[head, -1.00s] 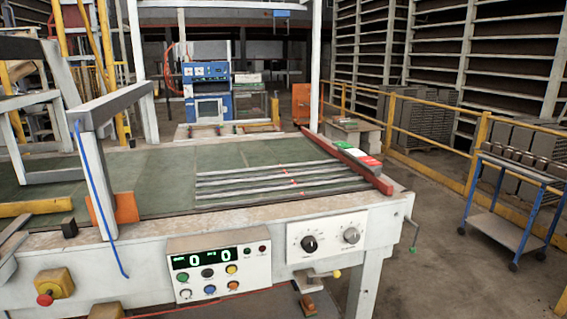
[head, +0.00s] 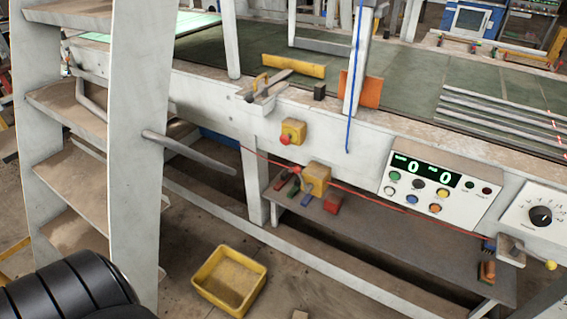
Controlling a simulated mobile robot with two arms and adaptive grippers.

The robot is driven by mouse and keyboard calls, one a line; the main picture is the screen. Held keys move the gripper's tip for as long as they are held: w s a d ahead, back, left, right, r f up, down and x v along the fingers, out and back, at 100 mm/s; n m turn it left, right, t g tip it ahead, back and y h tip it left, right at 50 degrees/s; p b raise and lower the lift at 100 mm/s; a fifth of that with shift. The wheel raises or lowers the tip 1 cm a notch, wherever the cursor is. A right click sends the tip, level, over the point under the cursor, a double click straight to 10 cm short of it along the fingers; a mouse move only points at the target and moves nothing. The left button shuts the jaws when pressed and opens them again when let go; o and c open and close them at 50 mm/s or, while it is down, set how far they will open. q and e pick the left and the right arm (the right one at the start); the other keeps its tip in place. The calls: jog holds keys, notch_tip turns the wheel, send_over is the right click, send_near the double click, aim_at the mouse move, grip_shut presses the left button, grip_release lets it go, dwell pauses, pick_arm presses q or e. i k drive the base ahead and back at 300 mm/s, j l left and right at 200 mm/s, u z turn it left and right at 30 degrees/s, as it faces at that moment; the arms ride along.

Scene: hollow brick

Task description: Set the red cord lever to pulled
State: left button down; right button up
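A thin red cord (head: 375,201) runs along the front of the long machine table, below its white front beam. It passes a yellow box (head: 317,178) with a small red knob (head: 295,173) at its left side. This appears to be the cord lever; whether it stands pulled cannot be told. Above it, a second yellow box (head: 293,130) carries a red button (head: 284,140). Neither of my grippers shows in the head view.
A white stepped ladder (head: 135,150) stands at the left, close to the table. A yellow bin (head: 229,280) sits on the floor. A grey lower shelf (head: 390,235) holds brushes. A control panel (head: 433,188) is on the table front. A black ribbed shape fills the lower left corner.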

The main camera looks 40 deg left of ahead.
aim_at(296, 169)
jog(key=u, duration=1)
jog(key=i+j, duration=0.1)
jog(key=j, duration=0.3)
jog(key=i+j+u, duration=0.1)
jog(key=j, duration=0.25)
jog(key=i+j, duration=0.1)
jog(key=j, duration=0.3)
jog(key=i+j, duration=0.1)
jog(key=j, duration=0.25)
jog(key=i+j+u, duration=0.1)
jog(key=j, duration=0.3)
